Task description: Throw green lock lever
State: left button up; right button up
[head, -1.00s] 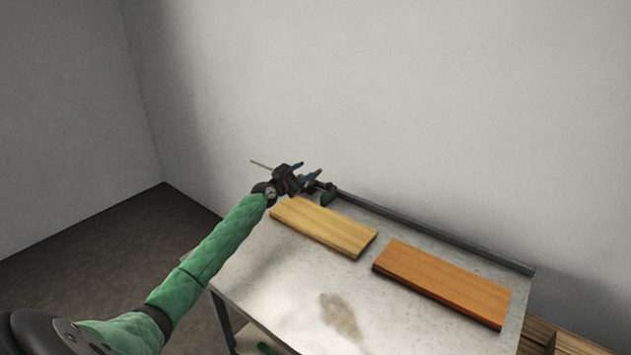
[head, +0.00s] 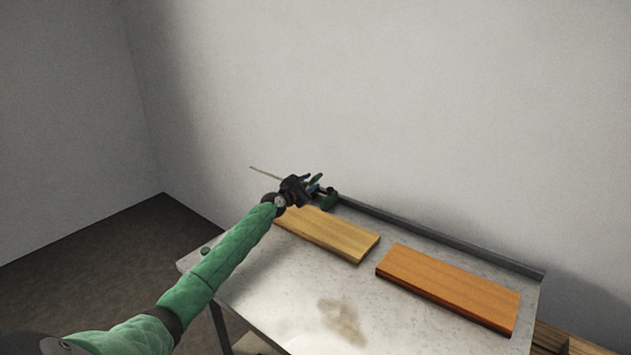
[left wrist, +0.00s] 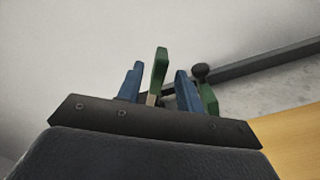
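The green lock lever (left wrist: 159,72) stands upright between the two blue fingertips of my left gripper (left wrist: 158,88) in the left wrist view. The fingers are apart, with a gap visible on each side of the lever. In the head view my left gripper (head: 308,185) is at the table's far left corner, beside a green fixture (head: 329,200). The lever's lower end is hidden behind the gripper's dark body. A green part (left wrist: 209,99) with a black knob (left wrist: 201,71) shows just right of the right finger. My right gripper is not in view.
A pale yellow board (head: 325,234) and an orange board (head: 448,286) lie on the grey metal table (head: 285,305). A raised rail (head: 440,236) runs along its back edge, close to the wall.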

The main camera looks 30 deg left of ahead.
pick_arm(q)
jog(key=w, duration=0.2)
jog(key=shift+w, duration=0.3)
jog(key=shift+w+d, duration=0.1)
jog(key=shift+w, duration=0.45)
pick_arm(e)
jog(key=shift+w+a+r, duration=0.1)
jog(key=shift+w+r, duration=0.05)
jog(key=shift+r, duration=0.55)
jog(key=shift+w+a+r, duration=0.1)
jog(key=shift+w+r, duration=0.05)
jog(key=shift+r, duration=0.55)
pick_arm(q)
grip_shut()
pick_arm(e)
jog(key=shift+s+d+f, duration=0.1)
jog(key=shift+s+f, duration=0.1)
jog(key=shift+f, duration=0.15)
